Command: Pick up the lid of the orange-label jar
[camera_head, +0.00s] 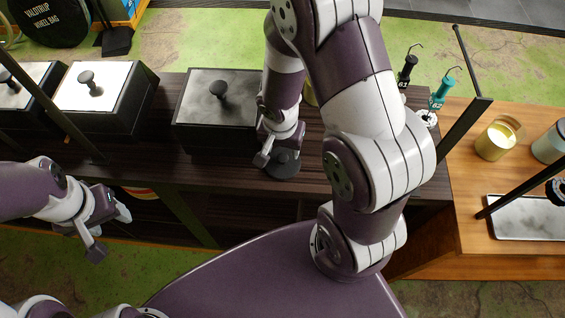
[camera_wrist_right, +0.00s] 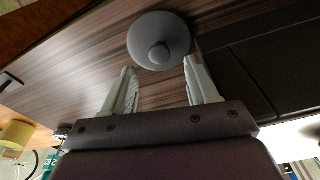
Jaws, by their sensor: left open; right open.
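A dark grey round lid with a small knob (camera_head: 284,165) sits on the dark wooden bench top, near its front edge. It shows in the right wrist view (camera_wrist_right: 146,30) just beyond my fingertips. I cannot see an orange label on it. My right gripper (camera_head: 279,149) is open and empty, pointing down over the lid; in the wrist view (camera_wrist_right: 160,68) its two fingers are apart, with the lid ahead of the gap and not clearly between them. My left gripper (camera_head: 110,232) is open and empty, in front of the bench at the left.
Black boxes with knobbed metal lids stand on the bench (camera_head: 170,88), including one left of my right gripper (camera_head: 218,110). Dark upright posts rise along the bench. At right, a wooden table (camera_head: 470,215) holds a yellow jar (camera_head: 493,145) and a metal tray (camera_head: 525,225).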

